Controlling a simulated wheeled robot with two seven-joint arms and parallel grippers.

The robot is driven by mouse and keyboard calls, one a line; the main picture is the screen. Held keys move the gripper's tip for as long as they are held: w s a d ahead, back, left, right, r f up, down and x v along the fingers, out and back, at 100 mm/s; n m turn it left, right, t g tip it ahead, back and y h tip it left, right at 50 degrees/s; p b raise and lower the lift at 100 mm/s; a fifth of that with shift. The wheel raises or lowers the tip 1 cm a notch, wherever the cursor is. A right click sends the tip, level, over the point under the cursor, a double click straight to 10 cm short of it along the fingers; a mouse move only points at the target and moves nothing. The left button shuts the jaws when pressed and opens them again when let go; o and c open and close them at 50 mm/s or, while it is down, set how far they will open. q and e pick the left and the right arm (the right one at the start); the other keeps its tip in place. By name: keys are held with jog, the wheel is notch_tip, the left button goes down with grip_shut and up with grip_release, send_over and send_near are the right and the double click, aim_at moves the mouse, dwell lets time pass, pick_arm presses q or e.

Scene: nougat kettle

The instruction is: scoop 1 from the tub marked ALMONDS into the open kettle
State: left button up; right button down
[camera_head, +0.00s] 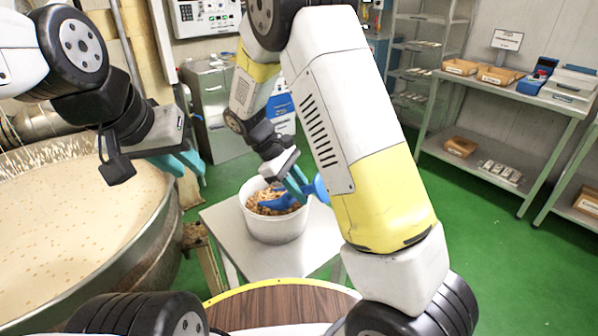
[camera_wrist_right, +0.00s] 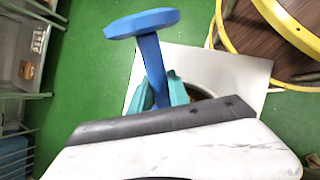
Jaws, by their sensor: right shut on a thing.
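The white tub (camera_head: 262,229) stands on a small pale table and holds brown almond-like pieces (camera_head: 268,209); I see no label on its visible side. My right gripper (camera_head: 296,185) is shut on the handle of a blue scoop (camera_head: 279,202), whose bowl is down inside the tub among the pieces. In the right wrist view the blue handle (camera_wrist_right: 155,70) passes between the teal fingers (camera_wrist_right: 162,92); the scoop's bowl is hidden there. The open kettle (camera_head: 150,235) at left holds a cream, speckled mass (camera_head: 70,225). My left gripper (camera_head: 187,163) is open and empty by the kettle's right rim.
The small table (camera_head: 225,228) has bare room around the tub. A round wooden top with a yellow rim (camera_head: 285,300) is in front. A grey cabinet (camera_head: 213,110) stands behind.

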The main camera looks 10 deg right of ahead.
aim_at(309, 187)
jog(key=shift+w+a+f, duration=0.1)
jog(key=shift+a+f, duration=0.1)
jog(key=shift+f, duration=0.6)
jog(key=t+y, duration=0.1)
jog(key=y, duration=0.1)
jog(key=s+d+t+y, duration=0.1)
jog(key=t+y, duration=0.1)
jog(key=shift+s+m+y, duration=0.15)
jog(key=shift+m+y, duration=0.15)
jog(key=shift+m, duration=0.1)
jog(key=shift+s+d+r, duration=0.1)
jog(key=shift+d+r, duration=0.1)
jog(key=shift+r, duration=0.45)
jog(key=shift+d+r, duration=0.2)
jog(key=shift+r, duration=0.4)
jog(key=shift+s+d+r, duration=0.1)
jog(key=shift+d+r, duration=0.1)
jog(key=shift+r, duration=0.45)
jog(key=shift+t+y, duration=0.4)
jog(key=shift+s+d+r, duration=0.1)
jog(key=shift+d+r, duration=0.05)
jog(key=shift+r, duration=1.15)
jog(key=shift+s+d+r, duration=0.1)
jog(key=shift+d+r, duration=0.05)
jog(key=shift+r, duration=1.15)
jog(key=shift+w+a, duration=0.1)
